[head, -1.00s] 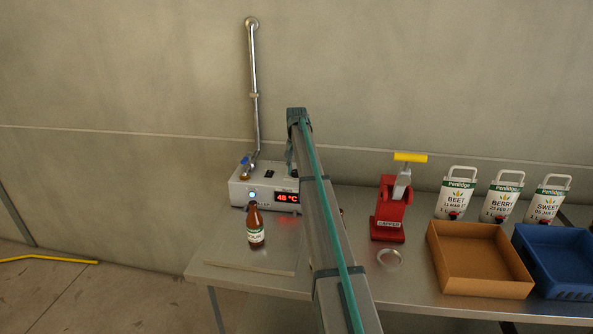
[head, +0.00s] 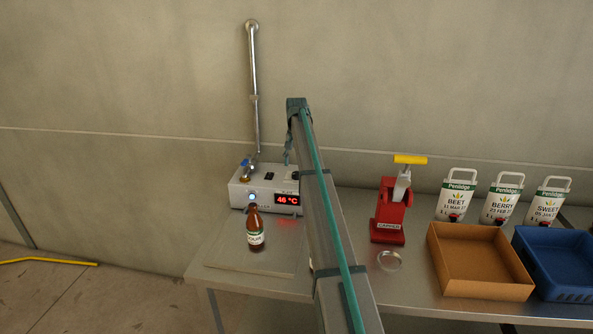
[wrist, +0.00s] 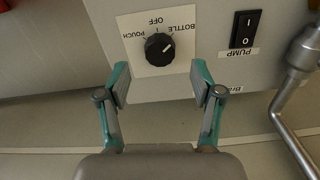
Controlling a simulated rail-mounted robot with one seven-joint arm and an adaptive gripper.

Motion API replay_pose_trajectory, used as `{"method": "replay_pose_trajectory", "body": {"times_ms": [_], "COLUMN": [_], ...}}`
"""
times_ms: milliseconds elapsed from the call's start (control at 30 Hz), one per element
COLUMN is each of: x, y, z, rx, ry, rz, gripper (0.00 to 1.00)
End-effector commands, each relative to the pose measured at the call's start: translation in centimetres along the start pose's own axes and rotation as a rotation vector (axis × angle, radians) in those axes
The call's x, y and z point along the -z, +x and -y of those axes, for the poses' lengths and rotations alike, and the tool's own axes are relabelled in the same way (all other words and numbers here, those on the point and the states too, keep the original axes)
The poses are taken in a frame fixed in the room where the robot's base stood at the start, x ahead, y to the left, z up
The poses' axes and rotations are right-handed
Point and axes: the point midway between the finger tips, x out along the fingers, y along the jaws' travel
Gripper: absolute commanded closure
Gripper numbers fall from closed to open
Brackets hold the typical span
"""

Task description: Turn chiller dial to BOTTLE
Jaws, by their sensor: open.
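The chiller (head: 262,200) is a pale box at the back left of the bench, with a red display reading 46 °C. In the wrist view its black dial (wrist: 159,47) sits on a white label plate with POUCH at left, OFF above and BOTTLE at upper right. The dial's white mark appears to point to the upper right, toward BOTTLE. My gripper (wrist: 162,83) is open and empty, its fingertips apart just below the dial in that view. Contact is not visible.
A PUMP switch (wrist: 245,30) and a metal pipe (wrist: 292,100) are right of the dial. A brown bottle (head: 255,230) stands in front of the chiller. A red capper (head: 388,212), brown tray (head: 480,290), blue crate (head: 560,292) and pouches stand to the right.

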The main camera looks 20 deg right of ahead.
Motion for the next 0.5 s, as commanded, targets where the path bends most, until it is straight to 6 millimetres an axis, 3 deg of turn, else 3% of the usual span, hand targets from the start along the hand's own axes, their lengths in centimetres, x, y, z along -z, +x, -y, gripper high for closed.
{"method": "replay_pose_trajectory", "body": {"times_ms": [200,500], "x": [0.1,0.0], "y": [-4.5,-7.5], "z": [0.1,0.0], "rx": [0.001,0.000], "ry": [0.000,0.000], "rz": [-0.002,0.000], "gripper": [0.34,0.34]}}
